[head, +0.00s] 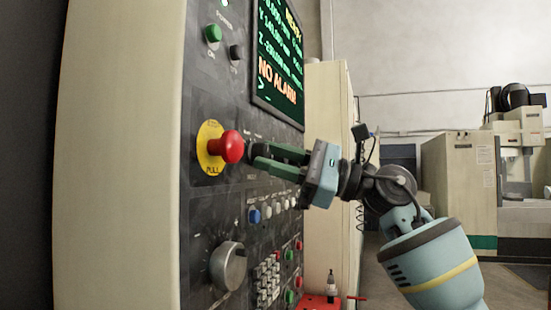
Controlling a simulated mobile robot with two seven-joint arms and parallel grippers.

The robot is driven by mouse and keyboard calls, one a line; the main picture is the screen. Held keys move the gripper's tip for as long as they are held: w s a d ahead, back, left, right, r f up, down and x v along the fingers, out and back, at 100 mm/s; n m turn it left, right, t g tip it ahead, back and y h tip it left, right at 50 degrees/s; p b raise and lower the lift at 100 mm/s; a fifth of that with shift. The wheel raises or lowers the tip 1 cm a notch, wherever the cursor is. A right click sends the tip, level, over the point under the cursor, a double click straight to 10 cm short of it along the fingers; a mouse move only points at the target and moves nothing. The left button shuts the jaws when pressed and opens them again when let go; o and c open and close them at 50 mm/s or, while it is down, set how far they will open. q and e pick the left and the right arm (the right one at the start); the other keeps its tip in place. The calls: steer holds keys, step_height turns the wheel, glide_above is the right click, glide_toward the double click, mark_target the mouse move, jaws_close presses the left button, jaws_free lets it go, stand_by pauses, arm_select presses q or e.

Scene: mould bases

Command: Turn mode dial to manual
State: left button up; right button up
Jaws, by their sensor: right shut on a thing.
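My right gripper (262,158) reaches in from the right to the dark control panel (200,190). Its green fingers are closed at the panel face, just right of the red emergency stop button (231,147). They are shut on a small dark dial, which I take to be the mode dial; it is mostly hidden by the fingers, so its pointer and labels cannot be read. A large grey knob (228,266) sits lower left on the panel, clear of the gripper. My left gripper is not in view.
A screen (279,60) reading "NO ALARM" is above the gripper. A green button (212,34) is at the upper left. Rows of small buttons (267,211) lie below the fingers. A red tray (318,302) with a tool holder is at the bottom. Another machine (462,185) stands far right.

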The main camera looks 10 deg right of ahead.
steer(key=o, duration=1)
steer(key=shift+s+d+f, duration=0.1)
steer(key=shift+d+f, duration=0.15)
steer(key=shift+d, duration=0.2)
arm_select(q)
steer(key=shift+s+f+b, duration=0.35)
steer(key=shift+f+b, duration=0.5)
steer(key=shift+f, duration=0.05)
arm_select(e)
steer(key=v, duration=0.6)
steer(key=shift+s+d, duration=0.2)
steer(key=shift+d, duration=0.15)
steer(key=shift+f, duration=0.15)
